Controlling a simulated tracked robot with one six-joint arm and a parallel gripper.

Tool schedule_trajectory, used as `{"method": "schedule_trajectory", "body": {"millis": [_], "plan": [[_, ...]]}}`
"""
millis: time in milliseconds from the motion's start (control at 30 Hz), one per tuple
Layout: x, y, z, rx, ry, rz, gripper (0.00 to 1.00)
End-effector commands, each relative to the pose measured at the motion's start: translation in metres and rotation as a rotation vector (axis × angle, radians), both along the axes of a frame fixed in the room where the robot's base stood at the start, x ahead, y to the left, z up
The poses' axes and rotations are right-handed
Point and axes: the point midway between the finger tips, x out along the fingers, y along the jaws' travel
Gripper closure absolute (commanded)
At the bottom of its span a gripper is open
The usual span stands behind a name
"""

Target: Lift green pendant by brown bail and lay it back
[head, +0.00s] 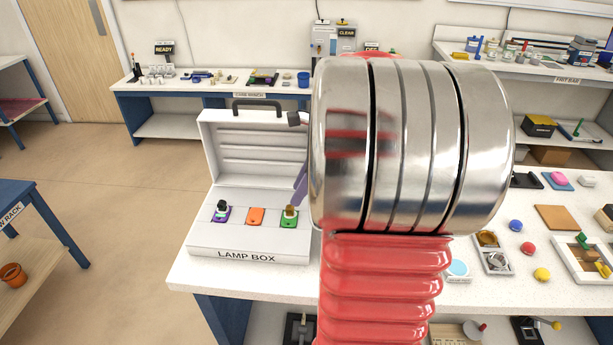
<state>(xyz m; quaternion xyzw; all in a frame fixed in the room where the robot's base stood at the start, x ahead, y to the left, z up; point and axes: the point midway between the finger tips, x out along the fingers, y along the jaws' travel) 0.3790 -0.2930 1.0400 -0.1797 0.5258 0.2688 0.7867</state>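The green pendant (289,222) lies at the right end of the white lamp box (246,247), inside the box's front tray. Its brown bail (290,210) stands up from it. My gripper (297,195) comes down from the upper right, and a purple finger shows with its tip right at the top of the bail. I cannot tell whether it touches the bail. The rest of the gripper is hidden behind my big metal arm joint, so its opening does not show.
Small trays and coloured balls lie on the worktop at right.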

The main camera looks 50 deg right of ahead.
Motion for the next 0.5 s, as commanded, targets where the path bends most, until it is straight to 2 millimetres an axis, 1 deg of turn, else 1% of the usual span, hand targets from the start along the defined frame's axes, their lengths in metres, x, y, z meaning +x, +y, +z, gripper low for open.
{"method": "schedule_trajectory", "body": {"millis": [100,300,500], "plan": [[0.005,0.005,-0.017,0.003,0.002,0.001,0.66],[0.013,0.010,-0.039,0.003,0.001,0.000,0.66],[0.016,0.012,-0.049,0.000,0.000,-0.001,0.66]]}}
